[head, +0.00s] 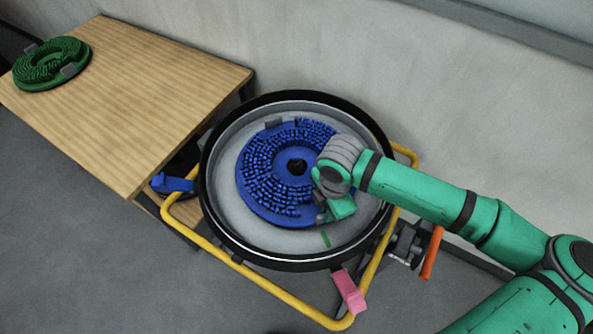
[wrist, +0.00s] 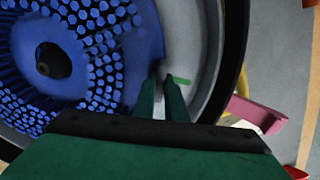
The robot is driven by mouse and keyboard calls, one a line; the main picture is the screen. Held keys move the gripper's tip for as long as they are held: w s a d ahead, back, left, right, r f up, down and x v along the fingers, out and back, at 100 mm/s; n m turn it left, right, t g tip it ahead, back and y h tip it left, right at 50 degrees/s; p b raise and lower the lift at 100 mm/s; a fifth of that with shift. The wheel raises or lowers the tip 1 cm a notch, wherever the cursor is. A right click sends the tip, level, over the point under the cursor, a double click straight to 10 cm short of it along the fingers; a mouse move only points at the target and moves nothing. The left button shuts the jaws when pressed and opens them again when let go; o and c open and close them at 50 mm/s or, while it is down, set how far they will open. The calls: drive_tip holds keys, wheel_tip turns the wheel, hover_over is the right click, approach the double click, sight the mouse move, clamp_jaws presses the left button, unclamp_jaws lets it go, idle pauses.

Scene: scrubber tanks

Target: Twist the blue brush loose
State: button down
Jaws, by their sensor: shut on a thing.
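The blue brush (head: 262,177) lies bristles up inside the round tank (head: 228,215), with a dark hole at its centre. A grey tab (head: 273,125) shows at its far edge. My gripper (head: 324,212) reaches in from the right and is shut at the brush's near right rim. In the wrist view my gripper's green fingers (wrist: 163,88) stand at the edge of the blue brush (wrist: 103,45). What lies between the fingers is mostly hidden; it appears to be a tab on the rim. A green mark (head: 325,239) on the tank's pale floor is just beyond the fingers.
A wooden table (head: 137,100) at left holds a green brush (head: 48,65). A wall stands close behind.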

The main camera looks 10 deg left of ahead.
drive_tip(key=shift+w+d+n, duration=0.7)
drive_tip(key=shift+d, duration=0.1)
drive_tip(key=shift+w+d, duration=0.1)
drive_tip(key=shift+w+d+n, duration=0.15)
drive_tip(key=shift+w+n, duration=0.15)
drive_tip(key=shift+w+d, duration=0.1)
drive_tip(key=shift+d, duration=0.15)
drive_tip(key=shift+w+d+n, duration=0.35)
drive_tip(key=shift+w+n, duration=0.2)
drive_tip(key=shift+n, duration=0.05)
drive_tip(key=shift+d, duration=0.1)
drive_tip(key=shift+w+d+n, duration=0.35)
drive_tip(key=shift+w+n, duration=0.1)
drive_tip(key=shift+w, duration=0.2)
drive_tip(key=shift+w+d+n, duration=0.35)
drive_tip(key=shift+w+n, duration=0.1)
drive_tip(key=shift+w, duration=0.15)
drive_tip(key=shift+w, duration=0.15)
